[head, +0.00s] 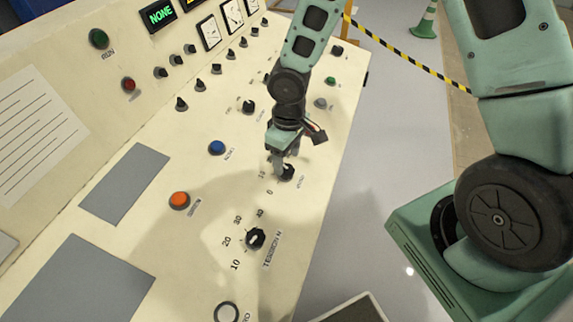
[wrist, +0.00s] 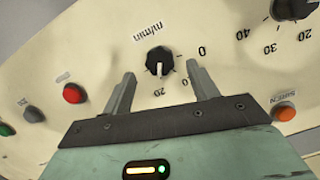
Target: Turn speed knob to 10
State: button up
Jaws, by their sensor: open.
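The speed knob is a small black knob (wrist: 159,60) marked m/min. In the wrist view it sits between and just beyond my two fingertips, with a gap on both sides. A white mark on its lower part points down, roughly toward the 20. The 0 lies to its right, and the right finger partly covers the scale between 0 and 20. In the head view the knob (head: 288,173) shows just below my gripper (head: 281,165), partly covered by it. My gripper (wrist: 161,70) is open and empty, pointing at the panel.
The tension knob (head: 256,238) is nearer, with its own scale. An orange button (head: 179,200) and a blue button (head: 217,148) lie to the left. A red button (wrist: 74,93) shows in the wrist view. The panel's right edge is close.

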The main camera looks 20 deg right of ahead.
aim_at(286, 169)
jog(key=shift+f, duration=1.65)
jog(key=c, duration=1)
jog(key=shift+a+n+b, duration=0.1)
jog(key=shift+n+b, duration=0.2)
jog(key=shift+b, duration=0.05)
jog(key=n+t+b, duration=0.1)
jog(key=n+b, duration=0.2)
jog(key=n, duration=0.1)
jog(key=shift+s+a+f+h, duration=0.1)
jog(key=shift+h, duration=0.2)
jog(key=n+b, duration=0.3)
jog(key=n, duration=0.1)
jog(key=shift+n+t, duration=0.4)
jog(key=shift+s, duration=0.1)
